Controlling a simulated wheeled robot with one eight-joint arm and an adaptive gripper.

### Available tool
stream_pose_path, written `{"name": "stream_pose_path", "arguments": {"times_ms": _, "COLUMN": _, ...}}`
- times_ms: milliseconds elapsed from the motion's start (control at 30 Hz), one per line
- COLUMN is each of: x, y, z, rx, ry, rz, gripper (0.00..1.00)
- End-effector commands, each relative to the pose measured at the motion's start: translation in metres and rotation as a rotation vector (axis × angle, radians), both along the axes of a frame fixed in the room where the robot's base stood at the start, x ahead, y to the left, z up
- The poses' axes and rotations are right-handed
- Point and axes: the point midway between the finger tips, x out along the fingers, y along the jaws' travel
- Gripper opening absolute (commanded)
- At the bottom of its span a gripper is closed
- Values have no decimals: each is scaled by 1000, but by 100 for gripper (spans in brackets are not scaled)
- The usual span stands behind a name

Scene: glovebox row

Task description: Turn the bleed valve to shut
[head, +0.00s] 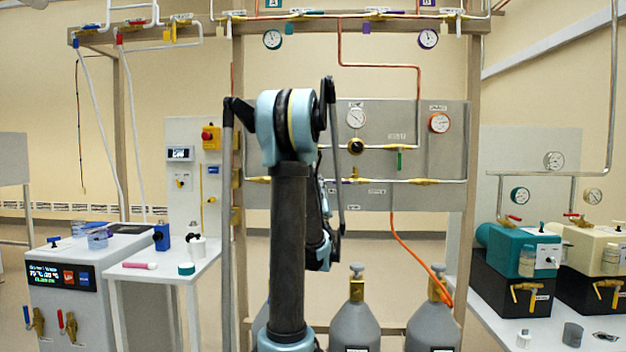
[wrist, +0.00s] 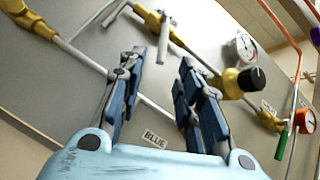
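My gripper (wrist: 161,63) is open and empty in the wrist view, its two dark blue fingers spread in front of the grey panel (wrist: 60,95). A brass valve with a pale grey lever (wrist: 166,47) sits beyond the fingertips, apart from them. A pale pipe runs across behind the fingers. A small label (wrist: 154,138) lies between the fingers; I cannot read it surely. I cannot tell which valve is the bleed valve. In the head view the panel (head: 448,155) stands behind my arm, which hides part of it and my gripper. A green-handled valve (head: 400,161) shows there.
A black knob on a brass regulator (wrist: 252,78), a gauge (wrist: 244,46) and copper pipe stand to the right in the wrist view. Grey gas cylinders (head: 355,328) stand below the panel. A white side table (head: 160,275) is left, and a bench with pumps (head: 520,260) is right.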

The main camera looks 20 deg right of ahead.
Motion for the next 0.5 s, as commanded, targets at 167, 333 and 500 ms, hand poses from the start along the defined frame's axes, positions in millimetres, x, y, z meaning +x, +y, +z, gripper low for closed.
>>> {"name": "stream_pose_path", "arguments": {"times_ms": 167, "x": -11, "y": 2, "z": -12, "rx": 0, "ry": 0, "rz": -2, "gripper": 32}}
{"name": "stream_pose_path", "arguments": {"times_ms": 333, "x": -15, "y": 3, "z": -16, "rx": 0, "ry": 1, "rz": -1, "gripper": 32}}
{"name": "stream_pose_path", "arguments": {"times_ms": 500, "x": -15, "y": 3, "z": -16, "rx": 0, "ry": 0, "rz": -2, "gripper": 32}}
